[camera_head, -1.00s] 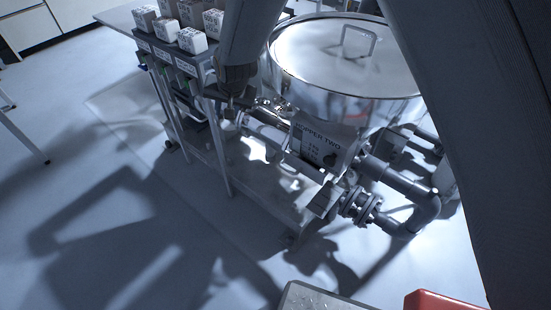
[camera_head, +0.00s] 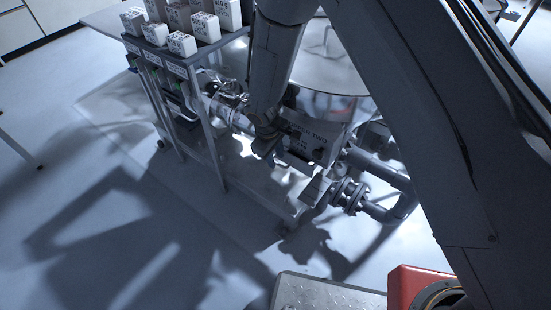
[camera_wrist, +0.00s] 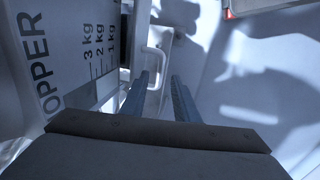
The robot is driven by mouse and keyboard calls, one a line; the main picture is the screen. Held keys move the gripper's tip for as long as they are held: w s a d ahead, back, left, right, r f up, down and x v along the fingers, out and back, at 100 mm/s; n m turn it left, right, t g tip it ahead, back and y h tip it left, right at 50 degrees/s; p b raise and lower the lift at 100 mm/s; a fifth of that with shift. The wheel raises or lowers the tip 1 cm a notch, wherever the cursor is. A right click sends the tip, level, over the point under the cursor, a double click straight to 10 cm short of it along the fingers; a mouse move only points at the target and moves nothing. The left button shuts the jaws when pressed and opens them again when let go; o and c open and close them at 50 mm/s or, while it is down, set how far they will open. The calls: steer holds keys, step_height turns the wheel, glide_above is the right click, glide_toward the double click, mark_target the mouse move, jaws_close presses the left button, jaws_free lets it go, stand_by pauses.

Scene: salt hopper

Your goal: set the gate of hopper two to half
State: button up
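Hopper two is a steel drum (camera_head: 328,72) with a lid, partly hidden behind my arm in the head view. Its panel (camera_head: 322,142) is labelled "HOPPER TWO". In the wrist view the panel (camera_wrist: 68,50) fills the left and shows marks for 3 kg, 2 kg and 1 kg. A pale looped handle (camera_wrist: 153,51) stands beside the marks; I cannot tell whether it is the gate's. My gripper (camera_head: 268,155) is in front of the panel's left part. In the wrist view my gripper (camera_wrist: 160,78) has its two fingers apart, pointing towards the handle, with nothing clearly held between them.
A rack of white labelled boxes (camera_head: 180,43) stands left of the hopper. Grey flanged pipes (camera_head: 350,192) run at its lower right. A grey textured surface (camera_head: 325,293) and a red part (camera_head: 402,287) are at the bottom. Floor at left is clear.

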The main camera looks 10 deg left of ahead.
steer(key=shift+w+d+f, duration=0.1)
steer(key=shift+w+f, duration=0.05)
steer(key=shift+f, duration=0.6)
steer(key=shift+c, duration=0.4)
jaws_close()
steer(key=s, duration=0.1)
steer(key=s+a, duration=0.1)
steer(key=s, duration=0.1)
steer(key=shift+s+a+b, duration=0.3)
steer(key=shift+s, duration=0.1)
steer(key=shift+o, duration=0.4)
jaws_free()
